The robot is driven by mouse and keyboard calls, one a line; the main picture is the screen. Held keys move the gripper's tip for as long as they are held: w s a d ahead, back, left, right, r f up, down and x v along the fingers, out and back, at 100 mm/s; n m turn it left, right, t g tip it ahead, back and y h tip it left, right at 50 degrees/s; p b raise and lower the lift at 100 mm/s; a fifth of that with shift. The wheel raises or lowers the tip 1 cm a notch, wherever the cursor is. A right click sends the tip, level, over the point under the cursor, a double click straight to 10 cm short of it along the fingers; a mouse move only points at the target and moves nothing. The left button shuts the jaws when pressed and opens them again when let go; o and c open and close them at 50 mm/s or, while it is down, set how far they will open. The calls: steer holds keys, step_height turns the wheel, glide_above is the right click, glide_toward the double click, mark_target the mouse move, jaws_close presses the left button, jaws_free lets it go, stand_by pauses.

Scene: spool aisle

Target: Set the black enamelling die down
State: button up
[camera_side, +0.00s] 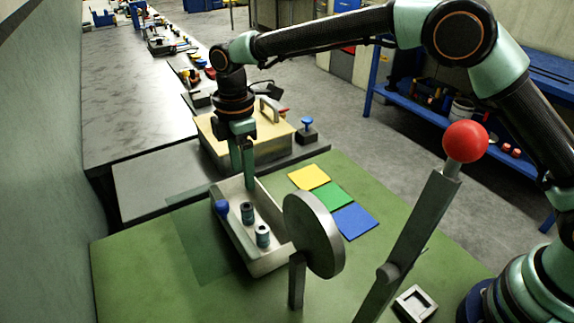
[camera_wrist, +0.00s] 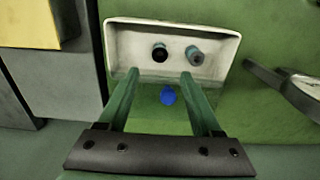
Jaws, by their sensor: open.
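A pale tray (camera_side: 282,262) stands on the green bench and holds two short upright cylinders. The far cylinder (camera_side: 248,212) has a black top in the wrist view (camera_wrist: 160,52), so I take it as the black enamelling die. The near cylinder (camera_side: 263,236) looks greyer on top in the wrist view (camera_wrist: 195,55). My gripper (camera_side: 243,174) points down above the tray's far part, apart from both cylinders in the side view. Its fingers (camera_wrist: 160,73) are spread with nothing held between them. A blue knob (camera_side: 221,207) shows at the tray's left side.
A yellowish box (camera_side: 265,140) with a handle stands behind the tray. A grey disc (camera_side: 312,235) on a post and a red-knobbed lever (camera_side: 465,142) stand in front and right. Yellow, green (camera_side: 322,197) and blue squares lie right of the tray.

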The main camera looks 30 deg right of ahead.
steer(key=s+d+r+m+t, duration=0.1)
steer(key=s+d+r+m, duration=0.1)
steer(key=d+r+m, duration=0.35)
steer(key=s+d+r+m+t, duration=0.1)
steer(key=s+d+r+m, duration=0.15)
steer(key=d+r, duration=0.5)
steer(key=s+d+f+m+t, duration=0.1)
steer(key=s+d+m+t, duration=0.2)
steer(key=s+d+m, duration=0.7)
steer(key=s+d, duration=0.3)
steer(key=s, duration=0.1)
steer(key=shift+f+t, duration=0.2)
steer(key=shift+t, duration=0.1)
steer(key=shift+r, duration=0.1)
steer(key=shift+c, duration=0.2)
